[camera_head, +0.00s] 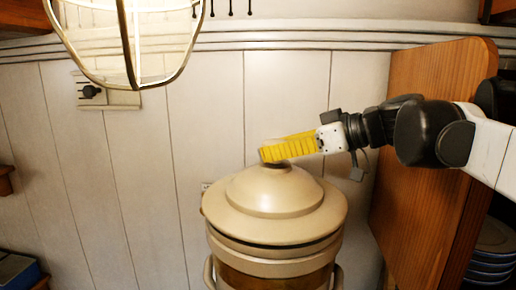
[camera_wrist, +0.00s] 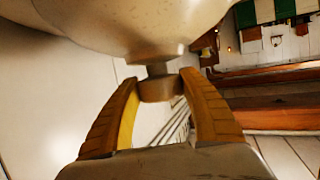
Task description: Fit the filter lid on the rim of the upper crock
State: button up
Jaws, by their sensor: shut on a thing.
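The cream filter lid (camera_head: 275,192) is domed with a wide flat brim and lies over the upper crock (camera_head: 272,267) in the head view. A dark line runs between the lid's brim and the crock's pale band; I cannot tell whether the lid rests on the rim or hangs just above it. My gripper (camera_head: 272,157), with yellow fingers, reaches in from the right and is shut on the lid's knob. In the wrist view the fingers (camera_wrist: 160,82) stand on both sides of the knob (camera_wrist: 157,90), and the lid's dome (camera_wrist: 120,30) fills the top.
A wooden panel (camera_head: 424,160) stands right of the crock, with stacked blue plates (camera_head: 492,262) behind it at lower right. A caged lamp (camera_head: 128,40) hangs at upper left. A pale plank wall (camera_head: 205,130) is behind. A blue box (camera_head: 18,270) is at lower left.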

jog(key=shift+f+b, duration=0.3)
jog(key=shift+f, duration=0.1)
jog(key=o, duration=1.5)
jog(key=shift+c, duration=0.2)
jog(key=shift+f, duration=0.1)
